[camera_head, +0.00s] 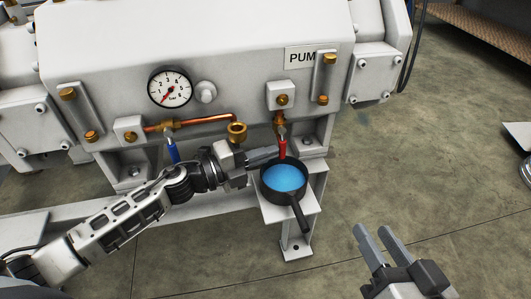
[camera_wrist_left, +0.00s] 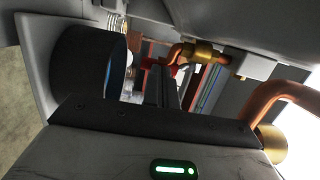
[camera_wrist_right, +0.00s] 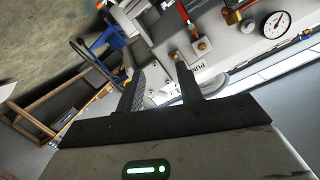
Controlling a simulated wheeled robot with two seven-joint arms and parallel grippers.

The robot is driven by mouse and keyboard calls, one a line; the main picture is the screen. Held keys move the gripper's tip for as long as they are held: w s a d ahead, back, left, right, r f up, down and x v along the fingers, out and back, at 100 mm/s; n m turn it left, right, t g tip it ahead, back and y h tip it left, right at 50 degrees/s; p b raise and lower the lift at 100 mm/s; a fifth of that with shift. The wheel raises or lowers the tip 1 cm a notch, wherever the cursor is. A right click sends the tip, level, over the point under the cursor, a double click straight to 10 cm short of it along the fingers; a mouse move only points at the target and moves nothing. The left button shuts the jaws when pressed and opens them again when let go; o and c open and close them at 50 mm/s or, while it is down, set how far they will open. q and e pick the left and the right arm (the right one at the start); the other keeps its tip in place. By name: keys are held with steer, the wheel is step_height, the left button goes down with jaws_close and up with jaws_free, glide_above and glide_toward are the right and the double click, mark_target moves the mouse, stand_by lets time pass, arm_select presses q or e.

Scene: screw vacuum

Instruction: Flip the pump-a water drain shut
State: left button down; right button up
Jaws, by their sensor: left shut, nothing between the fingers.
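The pump (camera_head: 200,50) is a large grey housing with a partly hidden "PUM" label (camera_head: 300,57). A red lever (camera_head: 283,149) hangs down at the end of a short copper drain pipe (camera_head: 279,119), above a black pan (camera_head: 290,197) holding blue water (camera_head: 283,177). My left gripper (camera_head: 276,153) is shut and empty, its fingertips just left of the red lever; I cannot tell whether they touch. In the left wrist view, red parts (camera_wrist_left: 153,63) and a brass fitting (camera_wrist_left: 203,52) lie beyond the fingers. My right gripper (camera_head: 374,236) is open and empty, low at right, away from the pump.
A blue lever (camera_head: 173,150) hangs left of my left gripper. A copper pipe (camera_head: 195,121) with a brass cup-like end (camera_head: 237,132) runs above that gripper. A pressure gauge (camera_head: 170,87) sits on the housing. The pan rests on a grey bracket (camera_head: 273,213).

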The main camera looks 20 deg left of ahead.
arm_select(q)
steer(key=shift+f+b, duration=0.25)
steer(key=shift+b, duration=0.15)
steer(key=shift+d+f+b, duration=0.15)
steer(key=shift+f+b, duration=0.1)
steer(key=shift+b, duration=0.45)
steer(key=shift+w+d+f+t+h+b, duration=0.1)
steer(key=shift+t+h+b, duration=0.3)
steer(key=shift+b, duration=0.3)
steer(key=shift+w+d+b, duration=0.1)
steer(key=shift+b, duration=0.35)
steer(key=shift+w+d+r+p, duration=0.25)
steer(key=shift+w+d+p, duration=0.1)
steer(key=shift+p, duration=0.4)
steer(key=shift+d+f, duration=0.15)
steer(key=shift+f, duration=0.05)
arm_select(e)
steer(key=shift+w+a+r+m+t+y, duration=0.1)
steer(key=shift+a+r+m+t+y, duration=0.2)
steer(key=shift+r+t+y, duration=0.25)
